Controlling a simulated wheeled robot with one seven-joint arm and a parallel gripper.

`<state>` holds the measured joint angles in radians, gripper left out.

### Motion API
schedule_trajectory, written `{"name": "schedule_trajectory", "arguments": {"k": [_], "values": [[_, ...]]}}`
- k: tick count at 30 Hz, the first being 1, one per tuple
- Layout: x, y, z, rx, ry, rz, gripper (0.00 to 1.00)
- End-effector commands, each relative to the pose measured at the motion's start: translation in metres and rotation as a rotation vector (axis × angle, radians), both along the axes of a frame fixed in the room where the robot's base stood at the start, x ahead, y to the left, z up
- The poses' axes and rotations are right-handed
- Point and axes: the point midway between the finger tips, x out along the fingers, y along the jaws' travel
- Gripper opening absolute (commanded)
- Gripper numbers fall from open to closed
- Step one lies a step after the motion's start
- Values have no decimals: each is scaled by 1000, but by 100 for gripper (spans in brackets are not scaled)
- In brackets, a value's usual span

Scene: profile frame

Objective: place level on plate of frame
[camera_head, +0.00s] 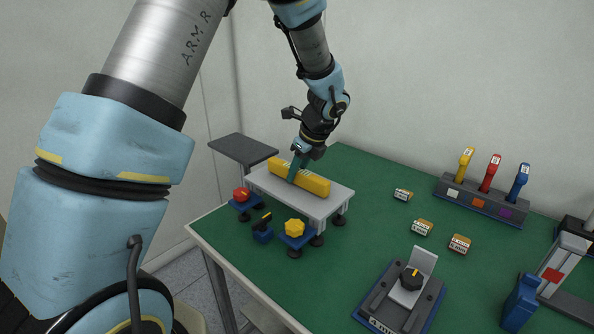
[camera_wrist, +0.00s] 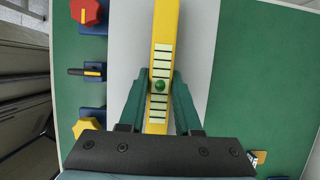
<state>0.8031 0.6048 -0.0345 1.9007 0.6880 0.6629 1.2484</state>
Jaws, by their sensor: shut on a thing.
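The yellow level (camera_head: 316,185) is a long bar; its pale marked scale and round green bubble show in the wrist view (camera_wrist: 164,30). My gripper (camera_head: 296,172) is shut on the level near its middle, its green fingers on both long sides in the wrist view (camera_wrist: 160,88). The light grey plate (camera_head: 272,191) of the frame lies directly under the level, and it also shows in the wrist view (camera_wrist: 200,40). The level lies along the plate's length. I cannot tell whether it touches the plate or is slightly above it. The fingers hide part of its side.
Beside the plate are a red knob (camera_head: 241,194), a black-handled switch (camera_head: 262,222) and a yellow knob (camera_head: 295,228). A rack with coloured tools (camera_head: 480,200) and a dial fixture (camera_head: 405,290) stand to the right.

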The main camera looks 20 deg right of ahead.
Motion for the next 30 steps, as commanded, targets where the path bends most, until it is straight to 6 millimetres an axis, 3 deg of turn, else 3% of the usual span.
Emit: {"name": "schedule_trajectory", "arguments": {"k": [12, 13, 18, 21, 30], "values": [[0, -1, -7, -2, -1, -1, 0], [0, -1, -6, -2, -1, -1, 36], [0, 0, -6, -2, -1, -1, 55], [0, 0, -6, -2, -1, -1, 62], [0, -1, 0, -3, -2, 0, 62]]}}
